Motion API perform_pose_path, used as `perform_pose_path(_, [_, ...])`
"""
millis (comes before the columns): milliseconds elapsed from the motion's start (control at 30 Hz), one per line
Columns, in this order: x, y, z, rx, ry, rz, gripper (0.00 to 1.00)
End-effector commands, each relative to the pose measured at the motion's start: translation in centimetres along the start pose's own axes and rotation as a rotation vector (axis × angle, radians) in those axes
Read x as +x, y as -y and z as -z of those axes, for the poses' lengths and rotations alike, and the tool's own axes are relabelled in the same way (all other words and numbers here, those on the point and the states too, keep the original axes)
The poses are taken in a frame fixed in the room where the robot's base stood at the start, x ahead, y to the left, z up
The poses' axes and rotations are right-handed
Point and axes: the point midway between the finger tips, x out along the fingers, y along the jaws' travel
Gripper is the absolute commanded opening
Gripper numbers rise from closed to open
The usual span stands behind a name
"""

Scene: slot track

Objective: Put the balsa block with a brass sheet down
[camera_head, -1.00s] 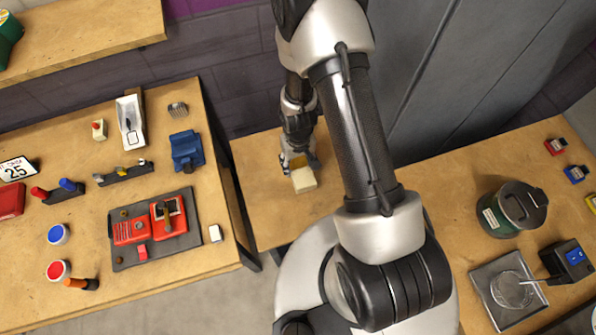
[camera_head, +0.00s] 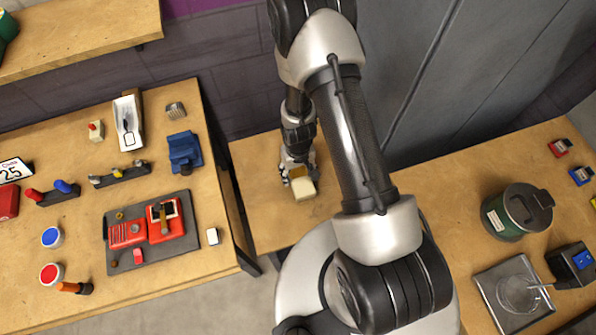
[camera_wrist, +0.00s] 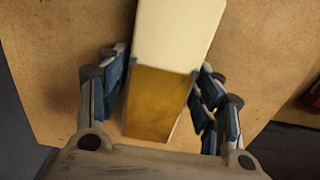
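The balsa block is a pale cream block (camera_head: 303,189) at my gripper, above or on the small middle table. It also shows in the wrist view (camera_wrist: 178,32), with the brass sheet (camera_wrist: 158,103) as a golden-brown face on its near part. My gripper (camera_wrist: 164,80) has a blue-and-grey finger on each side of the block, and the pads appear to press its sides. In the head view my gripper (camera_head: 298,176) points down behind the block. I cannot tell whether the block's underside touches the table.
The middle table (camera_head: 262,205) has bare wood around the block. A left table holds a dark mat (camera_head: 120,262) with red parts, a blue vice-like tool (camera_head: 185,150) and paint pots. A right table holds a green canister (camera_head: 516,211) and a metal tray (camera_head: 490,290).

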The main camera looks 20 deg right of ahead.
Motion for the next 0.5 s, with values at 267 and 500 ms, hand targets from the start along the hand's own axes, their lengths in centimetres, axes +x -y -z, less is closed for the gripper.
perform_pose_path(267, [-0.03,0.00,0.00,0.000,0.000,0.000,0.73])
perform_pose_path(500, [-0.25,0.00,0.00,0.000,0.000,0.000,0.73])
